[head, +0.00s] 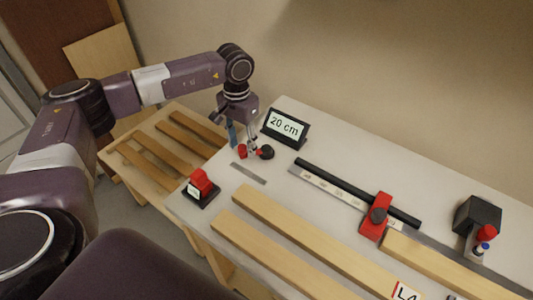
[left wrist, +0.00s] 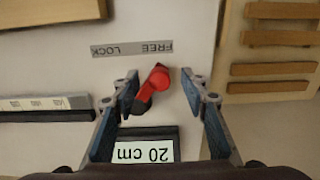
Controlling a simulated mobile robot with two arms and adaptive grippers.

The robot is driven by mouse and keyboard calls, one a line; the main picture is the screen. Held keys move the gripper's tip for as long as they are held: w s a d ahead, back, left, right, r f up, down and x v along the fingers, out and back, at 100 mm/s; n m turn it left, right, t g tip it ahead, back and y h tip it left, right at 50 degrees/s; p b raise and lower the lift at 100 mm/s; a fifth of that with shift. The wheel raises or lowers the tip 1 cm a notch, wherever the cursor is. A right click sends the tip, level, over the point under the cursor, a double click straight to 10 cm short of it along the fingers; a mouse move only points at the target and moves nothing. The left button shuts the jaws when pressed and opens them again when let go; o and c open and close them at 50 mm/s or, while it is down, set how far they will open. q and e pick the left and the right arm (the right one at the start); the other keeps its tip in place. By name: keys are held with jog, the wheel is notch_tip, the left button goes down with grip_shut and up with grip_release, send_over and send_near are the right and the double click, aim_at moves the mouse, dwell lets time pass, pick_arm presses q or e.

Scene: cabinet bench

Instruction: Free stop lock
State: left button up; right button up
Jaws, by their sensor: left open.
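The lock lever, red with a black end (head: 266,152), stands on the bench near the 20 cm display; it also shows in the left wrist view (left wrist: 155,82). My left gripper (head: 247,148) is over the lever, pointing down. Its open fingers (left wrist: 160,92) stand on either side of the lever, with gaps visible. The red stop (head: 372,230) with a black knob sits on the ruler rail (head: 340,194). My right gripper is out of view.
The display (head: 285,126) stands close behind the left gripper. A red switch on a black base (head: 200,190) is near the front left edge. Boards (head: 300,232) lie along the front. A black box (head: 478,215) is at right. A slatted pallet (head: 165,145) is left.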

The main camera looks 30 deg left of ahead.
pick_arm(q)
jog(key=shift+r+p, duration=2.1)
jog(key=shift+r, duration=2.1)
